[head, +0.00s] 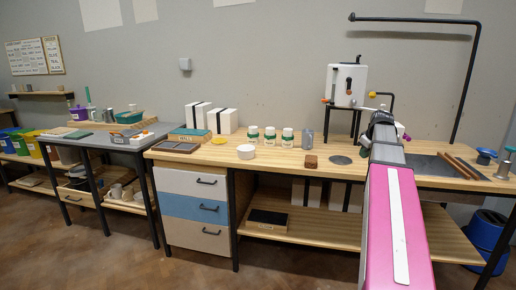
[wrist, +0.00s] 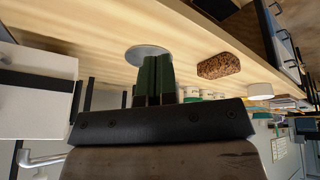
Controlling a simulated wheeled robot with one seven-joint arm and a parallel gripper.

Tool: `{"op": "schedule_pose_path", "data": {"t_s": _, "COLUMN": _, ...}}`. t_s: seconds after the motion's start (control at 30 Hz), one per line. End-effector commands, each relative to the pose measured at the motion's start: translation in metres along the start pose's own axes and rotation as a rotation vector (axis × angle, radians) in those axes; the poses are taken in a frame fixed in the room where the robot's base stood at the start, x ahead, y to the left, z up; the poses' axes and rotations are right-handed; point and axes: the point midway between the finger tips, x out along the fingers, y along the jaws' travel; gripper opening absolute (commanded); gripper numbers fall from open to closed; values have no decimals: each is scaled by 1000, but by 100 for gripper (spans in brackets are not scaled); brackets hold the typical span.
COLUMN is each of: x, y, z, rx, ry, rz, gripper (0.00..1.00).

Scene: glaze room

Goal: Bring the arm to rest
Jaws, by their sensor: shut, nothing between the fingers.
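My arm, with a pink upper link, reaches forward over the right part of the wooden workbench (head: 325,166) in the head view. That view is turned over, with the bench top above. A grey disc (wrist: 148,52) and a brown sponge-like block (wrist: 219,65) appear beyond the fingers; I cannot tell their exact distance from the fingertips.
Several green-labelled jars (head: 270,135), a white tub (head: 246,152) and a metal cup (head: 308,139) stand left. Wooden sticks (head: 459,166) lie right.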

Motion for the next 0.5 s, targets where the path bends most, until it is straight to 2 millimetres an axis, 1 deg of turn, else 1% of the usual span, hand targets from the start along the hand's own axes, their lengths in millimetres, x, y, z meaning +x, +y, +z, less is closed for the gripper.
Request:
{"op": "schedule_pose_path", "data": {"t_s": 0.03, "x": 23, "y": -23, "z": 6, "rx": 25, "ry": -18, "rz": -15, "gripper": 0}}
{"op": "schedule_pose_path", "data": {"t_s": 0.1, "x": 49, "y": -46, "z": 11, "rx": 65, "ry": -43, "rz": -27, "gripper": 0}}
{"op": "schedule_pose_path", "data": {"t_s": 0.17, "x": 70, "y": -67, "z": 16, "rx": 98, "ry": -62, "rz": -36, "gripper": 0}}
{"op": "schedule_pose_path", "data": {"t_s": 0.2, "x": 84, "y": -80, "z": 20, "rx": 121, "ry": -77, "rz": -41, "gripper": 0}}
{"op": "schedule_pose_path", "data": {"t_s": 0.37, "x": 134, "y": -137, "z": 38, "rx": 204, "ry": -136, "rz": -55, "gripper": 0}}
{"op": "schedule_pose_path", "data": {"t_s": 0.4, "x": 146, "y": -151, "z": 44, "rx": 225, "ry": -152, "rz": -58, "gripper": 0}}
{"op": "schedule_pose_path", "data": {"t_s": 0.47, "x": 162, "y": -172, "z": 52, "rx": 255, "ry": -174, "rz": -59, "gripper": 0}}
{"op": "schedule_pose_path", "data": {"t_s": 0.5, "x": 172, "y": -186, "z": 58, "rx": 273, "ry": -189, "rz": -59, "gripper": 0}}
